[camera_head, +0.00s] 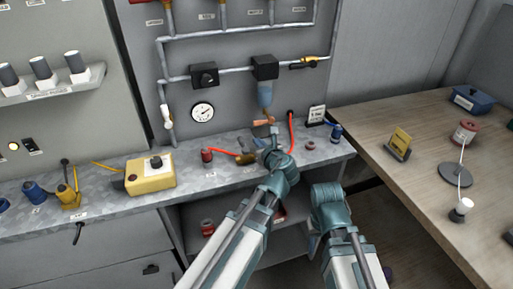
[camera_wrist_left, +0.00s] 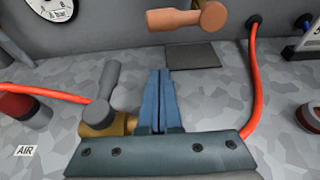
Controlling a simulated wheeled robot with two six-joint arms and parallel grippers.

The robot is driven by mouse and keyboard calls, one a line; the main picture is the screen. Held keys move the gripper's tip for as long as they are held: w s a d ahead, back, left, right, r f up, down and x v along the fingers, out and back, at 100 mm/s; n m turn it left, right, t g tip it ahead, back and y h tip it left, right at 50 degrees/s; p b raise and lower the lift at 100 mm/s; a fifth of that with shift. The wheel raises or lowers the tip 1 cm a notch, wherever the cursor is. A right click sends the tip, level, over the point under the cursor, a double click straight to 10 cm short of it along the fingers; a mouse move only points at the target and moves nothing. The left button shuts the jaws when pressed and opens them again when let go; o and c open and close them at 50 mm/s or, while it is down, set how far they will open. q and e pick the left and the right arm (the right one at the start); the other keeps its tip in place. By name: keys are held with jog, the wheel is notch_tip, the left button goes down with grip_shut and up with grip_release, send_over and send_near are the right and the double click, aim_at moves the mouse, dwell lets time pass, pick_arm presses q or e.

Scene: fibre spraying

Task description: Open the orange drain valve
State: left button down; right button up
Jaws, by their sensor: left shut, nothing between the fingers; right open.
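The orange drain valve (camera_head: 264,121) hangs under the blue bowl (camera_head: 265,94) of the filter on the wall pipe. In the left wrist view the orange valve (camera_wrist_left: 187,18) shows near the top edge, its lever lying sideways with a rounded knob at the right. My left gripper (camera_head: 268,134) is just below the valve in the head view. Its blue fingers (camera_wrist_left: 160,75) are shut and empty, apart from the valve, with the tips pointing up towards it in the picture. My right arm (camera_head: 330,207) is at the lower right; its fingers do not show.
A brass valve with a grey lever (camera_wrist_left: 103,105) sits close left of my left fingers. An orange-red hose (camera_wrist_left: 258,75) runs on the right. A yellow box (camera_head: 150,177) stands left on the bench. A wooden table (camera_head: 425,185) is at the right.

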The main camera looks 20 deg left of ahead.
aim_at(264, 122)
pick_arm(q)
jog(key=shift+w+a+r+p, duration=0.5)
jog(key=shift+r+p, duration=0.25)
jog(key=shift+p, duration=0.4)
jog(key=shift+s+d+r+p, duration=0.1)
jog(key=shift+d+r+p, duration=0.1)
jog(key=shift+r+p, duration=0.25)
jog(key=shift+s+d+r+p, duration=0.15)
jog(key=shift+r+p, duration=0.15)
jog(key=shift+r, duration=0.25)
jog(key=shift+w+a+r, duration=0.1)
jog(key=shift+a+r, duration=0.05)
